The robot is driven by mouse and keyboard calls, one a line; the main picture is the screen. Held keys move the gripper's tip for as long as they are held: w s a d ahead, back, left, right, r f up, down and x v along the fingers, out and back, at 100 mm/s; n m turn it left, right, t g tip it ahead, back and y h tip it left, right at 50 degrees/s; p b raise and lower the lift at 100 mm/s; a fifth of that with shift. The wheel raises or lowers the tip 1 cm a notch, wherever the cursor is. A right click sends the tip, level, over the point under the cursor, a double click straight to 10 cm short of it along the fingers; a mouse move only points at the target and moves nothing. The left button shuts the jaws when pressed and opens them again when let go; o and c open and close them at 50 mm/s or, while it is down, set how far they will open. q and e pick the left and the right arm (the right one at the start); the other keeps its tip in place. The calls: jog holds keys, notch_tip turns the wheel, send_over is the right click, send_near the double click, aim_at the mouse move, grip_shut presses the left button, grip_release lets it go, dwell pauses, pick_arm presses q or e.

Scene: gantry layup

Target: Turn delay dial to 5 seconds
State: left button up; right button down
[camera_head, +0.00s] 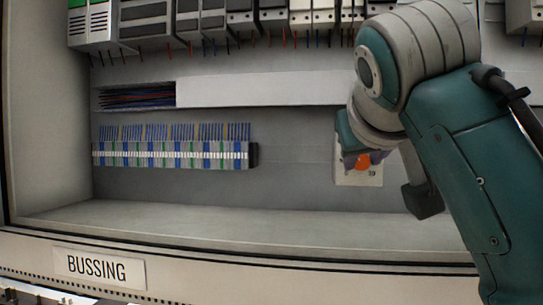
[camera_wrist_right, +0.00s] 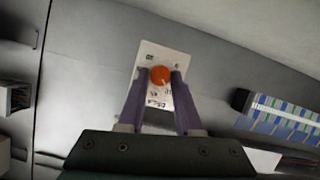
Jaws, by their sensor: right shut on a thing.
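The delay dial is an orange round knob (camera_head: 363,161) on a pale plate (camera_head: 372,177) on the cabinet's back wall. In the right wrist view the knob (camera_wrist_right: 160,75) sits between the tips of the two purple fingers, and the plate (camera_wrist_right: 151,52) carries small dark markings around it that are too small to read. My right gripper (camera_wrist_right: 160,78) is shut on the knob. In the head view the right gripper (camera_head: 358,160) is mostly hidden by its own wrist. My left gripper is in neither view.
A row of terminal blocks (camera_head: 175,155) with blue wires is left of the dial plate. A white wire duct (camera_head: 265,89) runs above, with modules (camera_head: 145,22) along the top. The cabinet floor ledge (camera_head: 235,220) is clear. A BUSSING label (camera_head: 99,268) is on the front edge.

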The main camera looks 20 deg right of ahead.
jog(key=n+h, duration=0.1)
jog(key=n, duration=0.2)
jog(key=shift+w+a+g+h, duration=0.1)
jog(key=shift+a+g+h, duration=0.05)
jog(key=shift+g+h, duration=0.25)
jog(key=shift+a+f+n+g+h, duration=0.15)
jog(key=shift+n+g+h, duration=0.15)
jog(key=shift+n+h, duration=0.95)
jog(key=shift+n, duration=0.45)
jog(key=c, duration=0.6)
grip_release()
